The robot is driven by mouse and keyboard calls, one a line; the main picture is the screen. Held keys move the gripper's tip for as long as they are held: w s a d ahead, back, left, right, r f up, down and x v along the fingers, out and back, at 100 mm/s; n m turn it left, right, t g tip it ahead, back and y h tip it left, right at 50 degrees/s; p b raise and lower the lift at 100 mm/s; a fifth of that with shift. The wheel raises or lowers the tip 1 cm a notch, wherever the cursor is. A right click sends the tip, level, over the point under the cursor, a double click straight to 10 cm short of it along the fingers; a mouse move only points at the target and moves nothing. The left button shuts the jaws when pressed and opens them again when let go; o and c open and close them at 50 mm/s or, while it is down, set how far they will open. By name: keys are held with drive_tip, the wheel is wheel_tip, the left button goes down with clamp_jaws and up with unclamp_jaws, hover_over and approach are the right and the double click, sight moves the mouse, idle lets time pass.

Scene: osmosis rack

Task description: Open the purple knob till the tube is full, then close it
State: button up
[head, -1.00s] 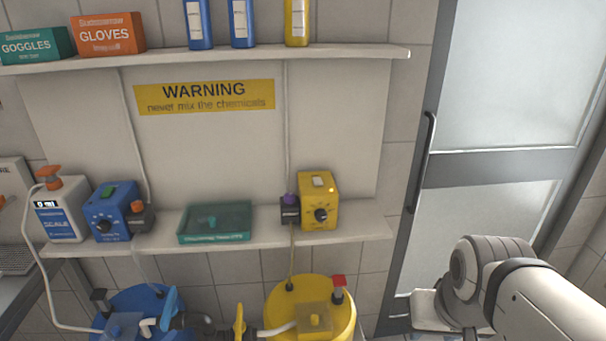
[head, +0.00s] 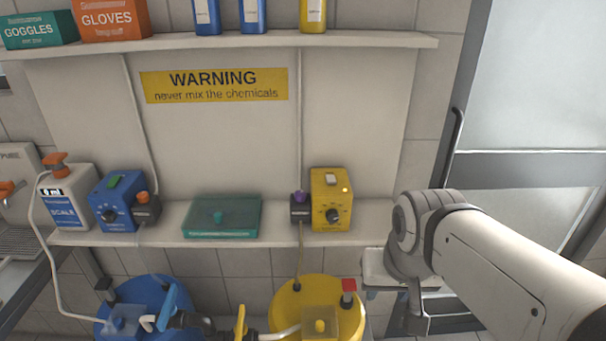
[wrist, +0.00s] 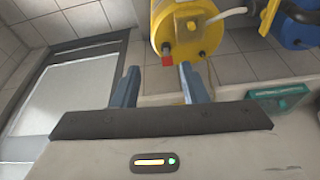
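The purple knob (head: 300,197) sits on a small dark valve block beside the yellow pump box (head: 332,200) on the lower shelf. A thin tube (head: 299,250) runs from the block down to the yellow barrel (head: 290,305); another runs up the wall. I cannot tell any fill level. My gripper (wrist: 160,86) is open and empty in the wrist view, with the yellow barrel (wrist: 200,45) and its red cap beyond the fingers. In the head view my arm is right of the yellow pump, apart from the knob; the fingertips are hard to make out.
A teal case (head: 222,217) lies between the pumps. The upper shelf (head: 350,41) overhangs. A door is at right.

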drive_tip(key=w+a+r+m, duration=0.3)
drive_tip(key=w+r+m, duration=0.2)
drive_tip(key=w, duration=0.5)
drive_tip(key=m+g, duration=0.3)
drive_tip(key=m, duration=1.4)
hover_over(301, 193)
wheel_tip(301, 193, down, 4)
drive_tip(key=shift+s+d+r, duration=0.15)
drive_tip(key=shift+r, duration=0.1)
drive_tip(key=shift+w+a+f, duration=0.2)
drive_tip(key=shift+w+f, duration=0.1)
drive_tip(key=shift+f, duration=0.2)
drive_tip(key=shift+f+p, duration=0.6)
drive_tip(key=shift+f, duration=3)
